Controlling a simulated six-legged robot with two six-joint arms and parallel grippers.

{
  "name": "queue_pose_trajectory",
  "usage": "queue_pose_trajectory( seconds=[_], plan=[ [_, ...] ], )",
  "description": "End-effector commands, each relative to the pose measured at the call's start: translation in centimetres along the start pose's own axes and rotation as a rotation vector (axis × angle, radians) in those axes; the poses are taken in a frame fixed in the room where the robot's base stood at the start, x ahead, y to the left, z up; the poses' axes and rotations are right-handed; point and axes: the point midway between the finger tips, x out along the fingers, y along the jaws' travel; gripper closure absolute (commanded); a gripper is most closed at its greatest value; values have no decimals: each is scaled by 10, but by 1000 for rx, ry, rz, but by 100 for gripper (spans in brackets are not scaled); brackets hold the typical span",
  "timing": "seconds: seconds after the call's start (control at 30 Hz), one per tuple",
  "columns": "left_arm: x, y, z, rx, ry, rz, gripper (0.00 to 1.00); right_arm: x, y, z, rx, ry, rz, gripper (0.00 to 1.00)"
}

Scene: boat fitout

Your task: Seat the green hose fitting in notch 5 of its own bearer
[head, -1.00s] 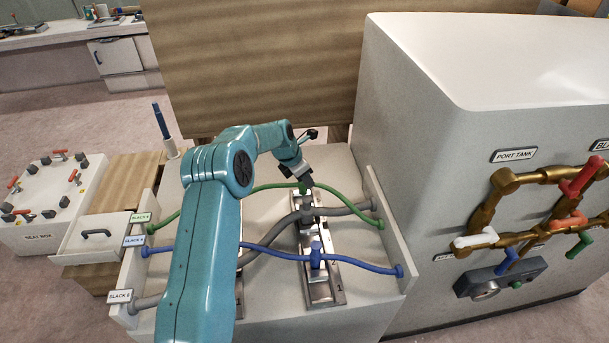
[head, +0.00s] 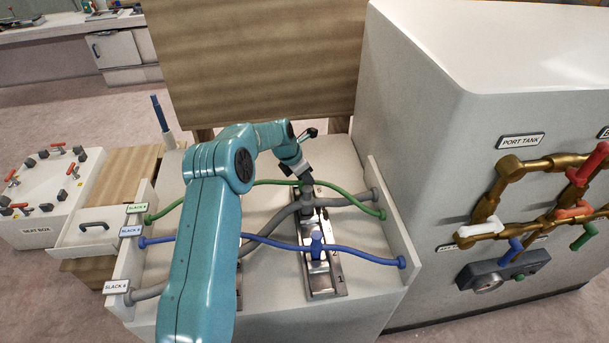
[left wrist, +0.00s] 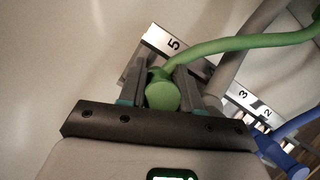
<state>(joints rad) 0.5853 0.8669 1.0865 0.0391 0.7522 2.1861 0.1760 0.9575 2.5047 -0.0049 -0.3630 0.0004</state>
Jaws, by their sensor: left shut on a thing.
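My left gripper (left wrist: 167,98) is shut on the green hose fitting (left wrist: 163,95) in the left wrist view. The fitting is at the metal bearer (left wrist: 163,40) by the number 5; whether it is down in the notch is hidden by the fingers. In the head view my left gripper (head: 308,182) is at the bearer's far end and covers most of the fitting. The green hose (head: 345,193) runs from both sides to it. The bearer (head: 326,283) shows a 1 at its near end. My right gripper is not in view.
A blue fitting (head: 317,243) on a blue hose (head: 365,256) and a grey hose (head: 350,207) cross the same bearer nearer me. A side wall (head: 395,225) and the port tank (head: 450,140) stand to the right. A blue upright handle (head: 159,115) stands at the back left.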

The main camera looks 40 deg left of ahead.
Motion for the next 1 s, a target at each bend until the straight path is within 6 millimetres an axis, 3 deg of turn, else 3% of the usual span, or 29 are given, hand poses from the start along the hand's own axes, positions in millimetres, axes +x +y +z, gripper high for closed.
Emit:
queue_pose_trajectory(
  seconds=[0.27,0.3,0.4,0.77,0.87,1.0],
  plan=[
    [6,0,-2,0,0,0,100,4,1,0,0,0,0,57],
    [6,0,-2,0,-1,0,64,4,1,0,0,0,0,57],
    [5,0,-2,0,0,0,37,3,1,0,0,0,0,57],
    [0,1,-2,0,-1,1,37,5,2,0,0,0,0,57],
    [-15,1,-2,0,-2,2,37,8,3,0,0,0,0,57],
    [-50,1,-2,1,-4,5,37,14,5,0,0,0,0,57]
  ],
)
